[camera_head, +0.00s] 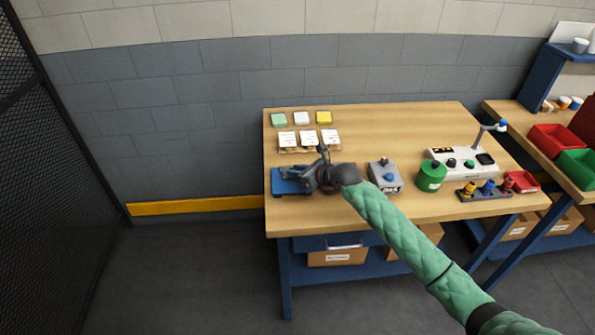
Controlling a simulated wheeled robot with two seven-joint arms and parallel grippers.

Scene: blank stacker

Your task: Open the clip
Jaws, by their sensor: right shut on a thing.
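A blue clip fixture (283,187) lies at the left front of the wooden workbench. My right gripper (318,174) is at the fixture's right side, at the end of my green-sleeved arm. It is shut on a small dark part that looks like the clip's lever (323,152), which stands up above the fixture. The gripper and wrist hide most of the clip, so its exact position cannot be told. My left gripper is not in view.
The workbench (420,122) has bare wood at the back. Right of my gripper stand a grey button box (384,172), a green canister (431,176) and a white control panel (458,160). Cards (309,138) lie behind the clip. Red and green bins (578,165) stand far right.

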